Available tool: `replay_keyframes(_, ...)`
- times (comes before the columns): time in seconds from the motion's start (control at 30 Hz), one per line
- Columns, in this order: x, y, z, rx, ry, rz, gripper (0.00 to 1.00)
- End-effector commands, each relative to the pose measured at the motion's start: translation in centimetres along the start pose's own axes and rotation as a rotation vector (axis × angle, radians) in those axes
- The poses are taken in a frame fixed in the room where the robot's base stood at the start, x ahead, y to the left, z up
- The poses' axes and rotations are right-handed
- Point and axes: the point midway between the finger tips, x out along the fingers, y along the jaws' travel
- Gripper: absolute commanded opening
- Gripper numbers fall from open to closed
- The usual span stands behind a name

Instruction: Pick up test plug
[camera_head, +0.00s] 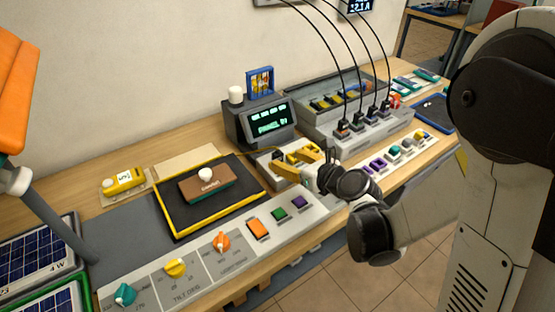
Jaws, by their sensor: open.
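A yellow piece (300,158), which looks like the test plug, sits at a light, box-like holder (270,158) in front of the small display unit. A thin yellow line, like a lead, runs from near it toward the display unit. My gripper (318,166) reaches in from the right, with its dark fingers at the right end of the yellow piece. The gripper is open. I cannot tell whether the fingers touch the piece or stand around it. The gripper hides part of the piece and the bench behind.
The display unit (264,120) stands behind the holder. A black mat with yellow edges (168,222) bears a brown block with a white knob (206,183). Several plugs with black cables stand in a grey block (368,128). Knobs and coloured buttons line the front panel (200,264).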

Motion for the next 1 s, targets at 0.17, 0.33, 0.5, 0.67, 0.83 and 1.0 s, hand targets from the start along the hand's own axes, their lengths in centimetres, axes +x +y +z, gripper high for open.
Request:
replay_keyframes(0.17, 1.6, 0.1, -0.1, -0.002, 0.001, 0.001, 0.52)
replay_keyframes(0.33, 4.1, 0.1, 0.0, -0.004, 0.001, 0.002, 0.52)
replay_keyframes(0.5, 6.1, 0.0, 0.2, -0.004, 0.001, 0.001, 0.52)
replay_keyframes(0.67, 6.1, 0.0, 0.3, -0.003, 0.001, 0.0, 0.52)
replay_keyframes(0.83, 6.1, 0.0, 0.3, -0.003, 0.001, 0.0, 0.11)
replay_keyframes(1.0, 6.1, 0.0, 0.3, -0.003, 0.001, 0.0, 0.0)
